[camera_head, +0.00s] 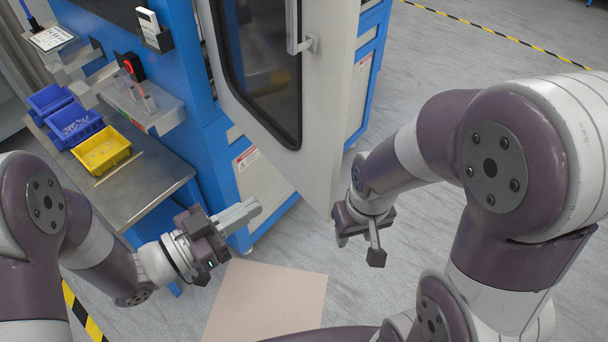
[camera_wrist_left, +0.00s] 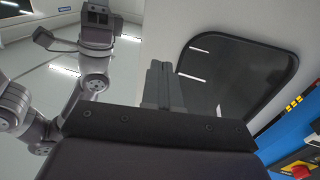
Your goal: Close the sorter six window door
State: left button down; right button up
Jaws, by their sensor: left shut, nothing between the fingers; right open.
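The sorter's window door (camera_head: 232,88) is white with a dark window and a pale bar handle (camera_head: 298,28). It stands swung open from the blue sorter body (camera_head: 215,165), its lower corner pointing toward me. In the left wrist view the door's dark window (camera_wrist_left: 235,75) fills the right side. My left gripper (camera_head: 250,209) is shut and empty, low in front of the door's lower part and the blue body. Its closed fingers also show in the left wrist view (camera_wrist_left: 161,85). My right gripper (camera_head: 360,242) is open and empty, just right of the door's lower corner. Neither gripper is at the handle.
A metal worktable (camera_head: 135,190) at the left carries blue bins (camera_head: 73,122) and a yellow bin (camera_head: 102,150). A beige floor patch (camera_head: 265,300) lies below. The grey floor at the upper right is clear.

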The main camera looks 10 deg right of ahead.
aim_at(319, 169)
pick_arm(q)
jog(key=p+x, duration=0.2)
jog(key=x, duration=0.9)
jog(key=shift+w+d+r+p, duration=0.1)
jog(key=shift+d+p, duration=0.2)
jog(key=shift+w+d, duration=0.25)
jog(key=shift+d, duration=0.25)
